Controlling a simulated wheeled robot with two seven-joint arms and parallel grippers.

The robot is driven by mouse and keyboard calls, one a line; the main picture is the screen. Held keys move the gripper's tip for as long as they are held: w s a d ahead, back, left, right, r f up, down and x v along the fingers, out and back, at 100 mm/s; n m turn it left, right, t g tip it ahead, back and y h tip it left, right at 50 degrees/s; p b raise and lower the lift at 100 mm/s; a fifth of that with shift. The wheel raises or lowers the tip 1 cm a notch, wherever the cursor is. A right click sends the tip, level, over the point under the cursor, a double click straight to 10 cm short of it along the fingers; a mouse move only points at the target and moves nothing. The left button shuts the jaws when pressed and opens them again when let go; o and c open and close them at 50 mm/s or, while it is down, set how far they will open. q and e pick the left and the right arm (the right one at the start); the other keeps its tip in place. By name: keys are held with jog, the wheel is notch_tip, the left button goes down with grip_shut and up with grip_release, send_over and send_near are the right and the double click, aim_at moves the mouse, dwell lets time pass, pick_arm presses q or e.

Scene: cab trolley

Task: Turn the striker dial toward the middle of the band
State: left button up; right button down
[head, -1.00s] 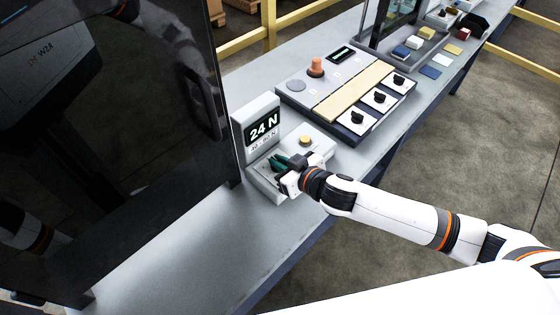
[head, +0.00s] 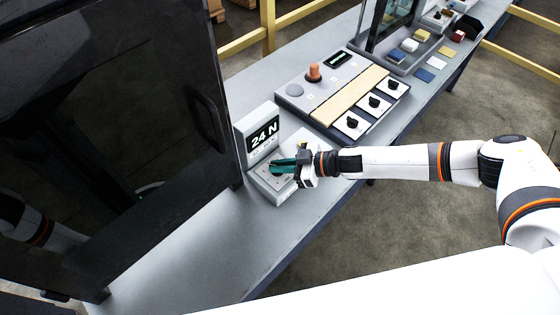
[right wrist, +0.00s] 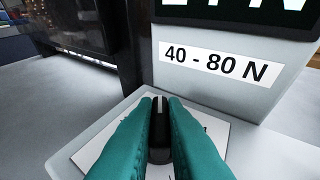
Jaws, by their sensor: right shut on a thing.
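The striker unit (head: 257,133) stands on the bench with an upright panel and a low sloped base. Its display (head: 264,134) reads 24 N. The label under it (right wrist: 218,62) reads 40 - 80 N in the right wrist view. My right gripper (head: 275,166) reaches over the base, its teal fingers pointing left. In the right wrist view my fingers (right wrist: 158,115) close on both sides of the black striker dial (right wrist: 158,142). The dial stands on a white plate (right wrist: 92,152); its markings are mostly hidden. My left gripper is not in view.
A control box (head: 345,95) with several black knobs and an orange knob stands just beyond the unit. A dark glass-fronted cabinet (head: 120,120) rises at the left. Bare bench (head: 205,225) lies in front of the unit.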

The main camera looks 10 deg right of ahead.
jog(key=shift+w+n+g+y, duration=0.3)
jog(key=shift+n+g, duration=0.7)
jog(key=shift+f+n+g+y+b, duration=0.15)
jog(key=shift+n+g+y+b, duration=0.15)
jog(key=shift+n+g+b, duration=0.7)
jog(key=n+g+b, duration=0.4)
jog(key=g+b, duration=0.1)
jog(key=shift+w+f+g, duration=0.1)
jog(key=shift+g, duration=0.2)
jog(key=shift+r+n+g+h+b, duration=0.2)
jog(key=shift+n+g+h+b, duration=0.3)
jog(key=shift+n+g+b, duration=0.65)
jog(key=shift+t, duration=0.25)
jog(key=c, duration=1.5)
grip_release()
